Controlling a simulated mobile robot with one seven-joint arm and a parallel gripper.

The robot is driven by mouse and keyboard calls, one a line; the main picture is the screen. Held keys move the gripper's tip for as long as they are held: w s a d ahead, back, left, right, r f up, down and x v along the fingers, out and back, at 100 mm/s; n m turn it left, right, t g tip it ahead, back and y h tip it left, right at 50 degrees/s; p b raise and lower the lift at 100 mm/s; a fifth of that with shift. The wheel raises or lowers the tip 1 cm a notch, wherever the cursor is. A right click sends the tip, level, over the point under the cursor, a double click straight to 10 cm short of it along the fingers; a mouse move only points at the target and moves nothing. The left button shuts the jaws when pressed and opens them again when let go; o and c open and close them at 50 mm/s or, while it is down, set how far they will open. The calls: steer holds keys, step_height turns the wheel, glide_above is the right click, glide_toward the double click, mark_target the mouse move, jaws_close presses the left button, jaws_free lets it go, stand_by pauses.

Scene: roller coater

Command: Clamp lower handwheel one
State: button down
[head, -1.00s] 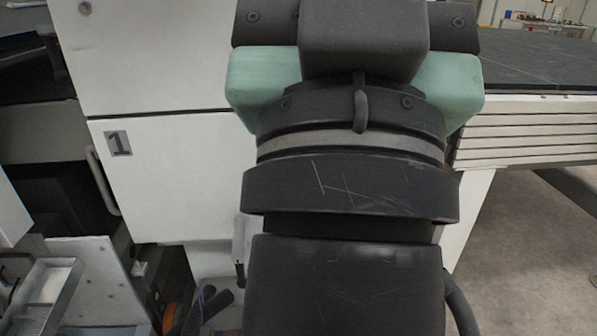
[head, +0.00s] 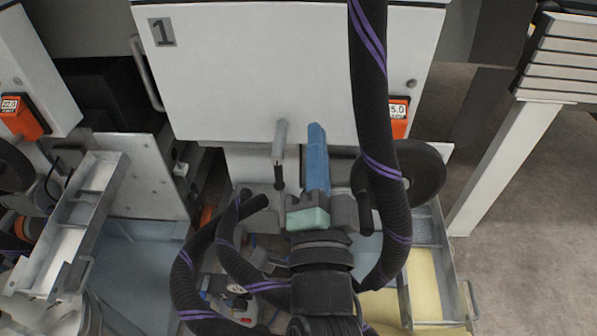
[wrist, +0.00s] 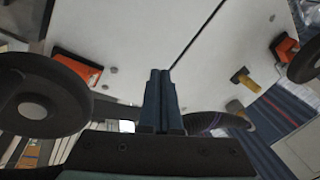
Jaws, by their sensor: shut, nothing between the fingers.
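A black handwheel (head: 427,175) stands below the white panel marked 1, right of my gripper and partly hidden by a black hose. My gripper (head: 317,130) has blue fingers, closed together and empty, pointing up toward the panel's lower edge. A grey lever with a black grip (head: 280,150) hangs just left of the fingers. In the wrist view the shut fingers (wrist: 160,75) point at white panels, touching nothing visible. A black wheel (wrist: 35,100) is large at left there, and another (wrist: 306,60) shows at the right edge. I cannot tell which wheel matches the head view's. No clamp is clearly identifiable.
An orange counter (head: 398,117) sits above the handwheel, partly behind the hose (head: 372,100). Metal trays (head: 75,225) lie at left, and a yellow-bottomed tray (head: 425,280) at lower right. A yellow-brown knob (wrist: 244,79) sticks out from a panel in the wrist view. Floor is open at right.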

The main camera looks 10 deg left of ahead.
mark_target(281, 155)
steer(key=s+f+m+g, duration=0.1)
steer(key=s+f+m, duration=0.1)
steer(key=f, duration=0.6)
steer(key=s+d+f+m+g, duration=0.1)
steer(key=f+m, duration=0.3)
steer(key=f, duration=0.5)
steer(key=shift+s+g+h+b, duration=0.3)
steer(key=shift+s+g, duration=0.2)
steer(key=shift+s, duration=0.25)
steer(key=w+a, duration=0.6)
steer(key=w, duration=0.3)
steer(key=shift+w+a, duration=0.2)
steer(key=shift+w, duration=0.15)
